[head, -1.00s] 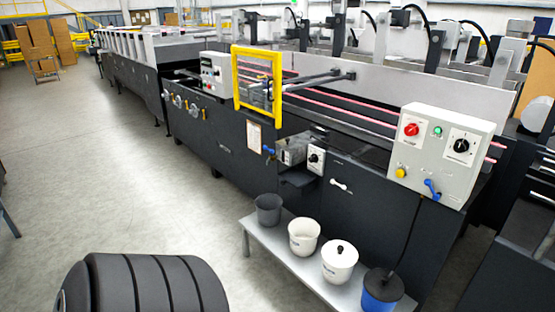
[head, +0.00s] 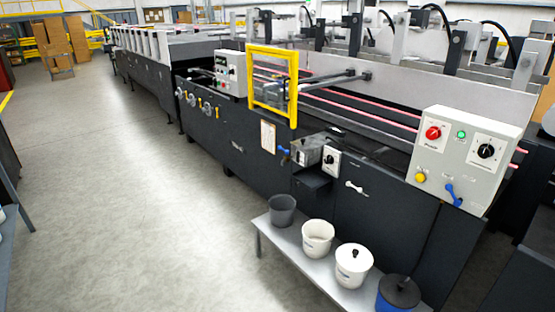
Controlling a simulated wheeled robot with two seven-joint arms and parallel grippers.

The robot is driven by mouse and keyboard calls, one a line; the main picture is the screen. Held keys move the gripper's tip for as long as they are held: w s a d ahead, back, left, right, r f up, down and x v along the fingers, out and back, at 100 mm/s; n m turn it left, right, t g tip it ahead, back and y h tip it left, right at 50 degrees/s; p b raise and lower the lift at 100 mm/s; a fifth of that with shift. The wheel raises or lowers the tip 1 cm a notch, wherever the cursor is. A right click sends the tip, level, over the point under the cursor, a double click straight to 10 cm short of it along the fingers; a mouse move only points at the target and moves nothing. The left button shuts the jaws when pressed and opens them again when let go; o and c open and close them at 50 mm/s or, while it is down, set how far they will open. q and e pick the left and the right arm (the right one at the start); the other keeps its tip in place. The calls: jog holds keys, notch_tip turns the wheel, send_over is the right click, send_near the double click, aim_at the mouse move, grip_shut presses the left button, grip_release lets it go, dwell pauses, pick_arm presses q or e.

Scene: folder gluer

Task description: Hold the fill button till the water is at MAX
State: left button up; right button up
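Neither of my grippers shows in the head view. No button labelled fill, water level or MAX mark can be made out at this size. The light grey control box (head: 470,160) at the right of the machine has a red knob (head: 433,133), a green button (head: 461,134), a black dial (head: 486,151), a yellow button (head: 420,177) and a blue lever (head: 453,195). A small steel unit (head: 306,156) with a white dial box (head: 331,161) beside it juts from the machine front at the centre.
A low grey bench (head: 286,256) in front of the machine bears a dark grey pot (head: 282,210), a white pot (head: 317,238), a lidded white pot (head: 354,266) and a blue pot with a dark lid (head: 398,293). A yellow frame guard (head: 272,85) stands above. The left floor is open.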

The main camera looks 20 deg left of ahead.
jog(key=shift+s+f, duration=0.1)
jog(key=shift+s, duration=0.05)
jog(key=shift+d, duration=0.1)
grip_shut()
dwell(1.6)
